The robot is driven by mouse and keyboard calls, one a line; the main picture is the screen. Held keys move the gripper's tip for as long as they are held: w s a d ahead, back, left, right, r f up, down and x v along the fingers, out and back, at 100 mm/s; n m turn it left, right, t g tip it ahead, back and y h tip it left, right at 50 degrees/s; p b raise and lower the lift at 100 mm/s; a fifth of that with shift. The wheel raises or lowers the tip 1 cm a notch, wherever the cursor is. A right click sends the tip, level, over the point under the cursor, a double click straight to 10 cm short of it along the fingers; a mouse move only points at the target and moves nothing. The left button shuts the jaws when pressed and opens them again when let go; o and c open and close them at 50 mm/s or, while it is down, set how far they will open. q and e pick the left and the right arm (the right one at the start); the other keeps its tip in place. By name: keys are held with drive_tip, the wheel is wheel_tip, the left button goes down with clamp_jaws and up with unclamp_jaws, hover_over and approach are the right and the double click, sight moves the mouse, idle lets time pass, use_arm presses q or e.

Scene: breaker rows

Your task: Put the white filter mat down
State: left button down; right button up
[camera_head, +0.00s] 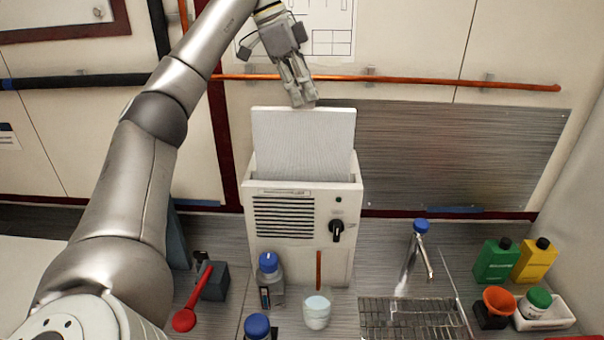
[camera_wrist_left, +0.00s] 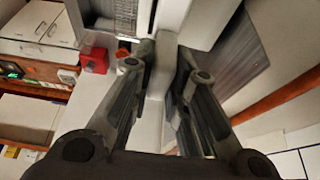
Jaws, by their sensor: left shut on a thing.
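The white filter mat (camera_head: 303,145) is a flat ribbed panel standing upright in the top opening of a white air unit (camera_head: 344,268). Its lower part is hidden inside the unit. My left gripper (camera_head: 303,103) is at the mat's top edge, shut on it from above. In the left wrist view, the mat (camera_wrist_left: 150,125) shows as a pale strip between the two fingers of the gripper (camera_wrist_left: 163,50). My right gripper does not show in either view.
The unit has a vent grille and a black knob (camera_head: 337,230). An orange pipe (camera_head: 440,83) runs along the wall behind. Green (camera_head: 495,262) and yellow (camera_head: 533,262) bottles are at right.

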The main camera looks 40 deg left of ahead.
use_arm(q)
drive_tip(key=b, duration=0.1)
hover_over(303, 164)
drive_tip(key=f, duration=0.5)
drive_tip(key=shift+w+a+f, duration=0.25)
drive_tip(key=shift+w+a, duration=0.05)
drive_tip(key=shift+a, duration=0.1)
wheel_tip(303, 164, down, 8)
drive_tip(key=shift+f+p, duration=0.1)
drive_tip(key=shift+p, duration=0.35)
wheel_tip(303, 164, down, 3)
drive_tip(key=shift+d+r+p, duration=0.1)
drive_tip(key=shift+p, duration=0.2)
drive_tip(key=shift+f, duration=0.5)
drive_tip(key=c, duration=1.4)
unclamp_jaws()
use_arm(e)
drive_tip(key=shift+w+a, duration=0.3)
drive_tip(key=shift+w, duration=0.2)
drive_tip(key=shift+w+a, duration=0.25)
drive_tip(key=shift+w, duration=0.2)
use_arm(q)
drive_tip(key=shift+r, duration=0.1)
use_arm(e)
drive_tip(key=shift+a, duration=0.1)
